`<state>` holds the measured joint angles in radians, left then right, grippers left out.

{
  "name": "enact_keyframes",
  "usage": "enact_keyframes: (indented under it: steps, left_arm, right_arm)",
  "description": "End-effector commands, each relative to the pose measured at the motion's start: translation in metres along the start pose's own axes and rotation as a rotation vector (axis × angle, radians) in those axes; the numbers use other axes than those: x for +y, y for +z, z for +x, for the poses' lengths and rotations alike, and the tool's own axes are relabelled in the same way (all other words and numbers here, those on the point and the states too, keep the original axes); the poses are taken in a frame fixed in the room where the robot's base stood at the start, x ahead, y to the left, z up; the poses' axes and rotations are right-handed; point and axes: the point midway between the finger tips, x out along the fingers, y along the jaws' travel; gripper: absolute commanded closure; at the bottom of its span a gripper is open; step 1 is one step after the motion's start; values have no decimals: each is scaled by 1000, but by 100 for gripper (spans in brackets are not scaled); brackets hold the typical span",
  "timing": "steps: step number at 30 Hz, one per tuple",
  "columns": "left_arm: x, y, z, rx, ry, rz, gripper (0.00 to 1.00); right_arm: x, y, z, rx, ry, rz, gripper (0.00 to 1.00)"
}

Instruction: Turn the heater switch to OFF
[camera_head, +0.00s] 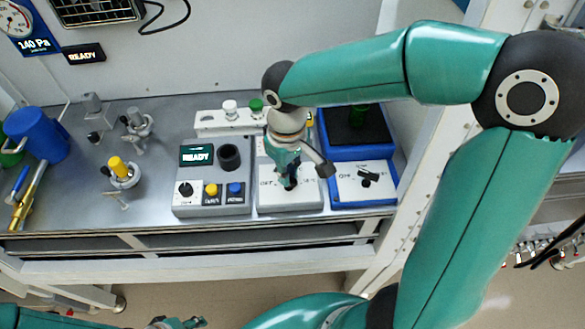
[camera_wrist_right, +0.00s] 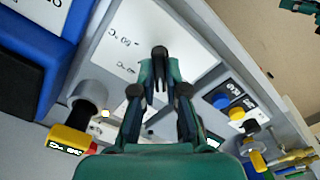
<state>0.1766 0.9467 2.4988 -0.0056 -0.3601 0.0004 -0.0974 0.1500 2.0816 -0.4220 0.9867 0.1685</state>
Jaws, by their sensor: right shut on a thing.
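The heater is the middle pale unit (camera_head: 309,197) on the bench, with an OFF label at the left of its front panel. In the right wrist view its white panel (camera_wrist_right: 190,35) shows upside-down °C marks. My right gripper (camera_head: 290,184) points down at this panel and is shut on its switch. In the wrist view the closed fingers (camera_wrist_right: 160,80) meet over the switch, which is mostly hidden, so its setting cannot be read. A small lamp (camera_wrist_right: 105,113) glows on the unit. My left gripper (camera_head: 180,323) shows only partly at the bottom edge.
Left of the heater is a grey unit (camera_head: 211,199) with a READY display, knob and buttons. Right is a blue unit (camera_head: 390,165) with its own black knob (camera_head: 369,180). Clamps, a yellow-topped item (camera_head: 121,168) and a blue mug (camera_head: 38,134) stand further left.

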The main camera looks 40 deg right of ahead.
Motion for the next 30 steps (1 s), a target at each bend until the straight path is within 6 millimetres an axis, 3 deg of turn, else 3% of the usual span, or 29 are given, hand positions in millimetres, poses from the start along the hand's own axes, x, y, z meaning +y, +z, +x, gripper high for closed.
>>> enact_keyframes:
  steps: [2,3,8,20,30]
  left_arm:
    - [0,0,0,0,0,0,60]
    - [0,0,0,0,0,0,60]
    - [0,0,0,0,0,0,60]
    - [0,0,0,0,0,0,60]
    - [0,0,0,0,0,0,60]
  right_arm:
    - [0,2,1,-9,-1,0,100]
    - [0,2,1,-9,-1,1,86]
    - [0,2,1,-6,-1,1,62]
    - [0,0,-6,1,0,2,62]
    - [0,0,-63,4,-1,2,62]
